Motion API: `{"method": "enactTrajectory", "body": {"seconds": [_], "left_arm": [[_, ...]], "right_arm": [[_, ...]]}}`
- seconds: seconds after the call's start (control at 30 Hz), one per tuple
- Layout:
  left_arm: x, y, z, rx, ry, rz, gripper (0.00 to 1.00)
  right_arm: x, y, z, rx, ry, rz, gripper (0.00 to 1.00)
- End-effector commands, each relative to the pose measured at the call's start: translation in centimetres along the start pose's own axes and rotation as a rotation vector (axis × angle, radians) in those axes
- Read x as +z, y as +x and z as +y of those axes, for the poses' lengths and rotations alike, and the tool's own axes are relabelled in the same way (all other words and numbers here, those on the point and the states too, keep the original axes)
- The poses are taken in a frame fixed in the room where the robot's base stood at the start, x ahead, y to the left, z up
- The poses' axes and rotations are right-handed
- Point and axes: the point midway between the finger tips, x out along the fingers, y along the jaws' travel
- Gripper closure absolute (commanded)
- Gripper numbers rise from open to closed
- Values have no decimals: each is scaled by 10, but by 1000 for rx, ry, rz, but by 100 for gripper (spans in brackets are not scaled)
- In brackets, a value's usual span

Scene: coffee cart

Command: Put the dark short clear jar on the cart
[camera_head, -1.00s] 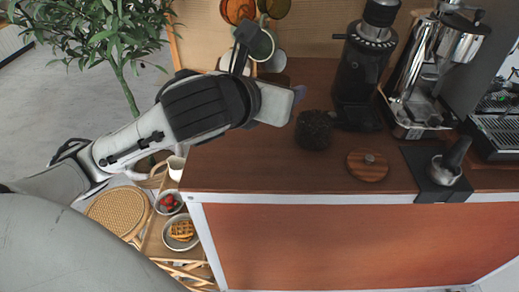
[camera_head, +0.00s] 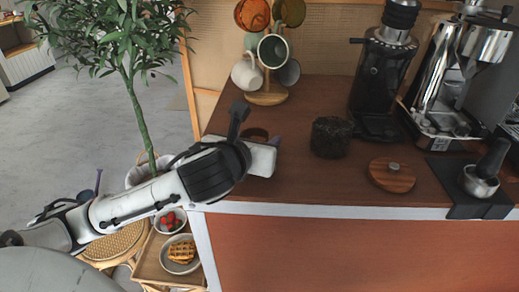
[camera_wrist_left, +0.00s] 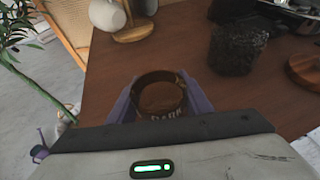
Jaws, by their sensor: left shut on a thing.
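The dark short clear jar (camera_wrist_left: 160,95) shows in the left wrist view with brown contents, an open round top and a label reading "DARK". My left gripper (camera_wrist_left: 161,103) is shut on it, with purple fingers on its left and right sides. In the head view the jar (camera_head: 255,134) is partly hidden behind my gripper (camera_head: 263,140), over the front left part of the cart top (camera_head: 300,180). I cannot tell whether its base touches the wood. My right gripper is not in view.
A dark, bean-textured container (camera_head: 331,138) stands right of my left gripper. A round wooden lid (camera_head: 392,175), a black grinder (camera_head: 380,85) and an espresso machine (camera_head: 450,90) are farther right. A mug stand (camera_head: 267,97) is behind. The front middle of the cart top is clear.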

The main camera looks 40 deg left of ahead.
Motion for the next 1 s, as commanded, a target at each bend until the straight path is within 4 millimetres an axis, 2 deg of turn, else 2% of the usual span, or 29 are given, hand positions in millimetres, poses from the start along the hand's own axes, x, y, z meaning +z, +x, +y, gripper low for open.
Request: {"method": "enactTrajectory", "body": {"seconds": [0.03,0.07,0.47,0.5,0.57,0.93,1.0], "left_arm": [[-11,4,0,1,0,2,83],[-13,5,0,1,0,1,83],[-16,7,0,0,2,-1,83],[-16,7,0,0,2,0,48],[-16,7,0,0,1,0,38],[-13,5,0,-1,-1,-2,36],[-9,0,-2,-1,2,1,36]], "right_arm": [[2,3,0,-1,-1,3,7],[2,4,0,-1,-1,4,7],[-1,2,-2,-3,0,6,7],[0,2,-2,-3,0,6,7],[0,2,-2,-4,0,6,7],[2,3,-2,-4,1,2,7],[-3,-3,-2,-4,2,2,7]]}}
